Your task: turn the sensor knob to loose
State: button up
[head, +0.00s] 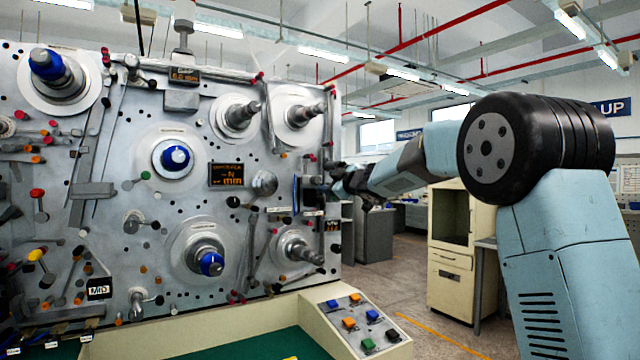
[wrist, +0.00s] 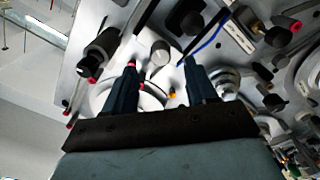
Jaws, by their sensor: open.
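My gripper (head: 333,182) is at the right edge of the metal machine panel (head: 120,190) in the head view. In the wrist view my gripper (wrist: 160,66) has its two dark fingers apart with nothing between them. In the head view a round grey knob (head: 264,183) sits right of a small orange-lettered display (head: 226,175).
Spindles, including a blue-capped one (head: 175,157), and many small pegs stick out of the panel. In the wrist view a black cylinder (wrist: 103,50) stands left of the fingers. A button box (head: 355,322) is below the panel. A cream cabinet (head: 462,245) stands behind my arm.

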aim_at(319, 181)
jog(key=shift+x, duration=3.5)
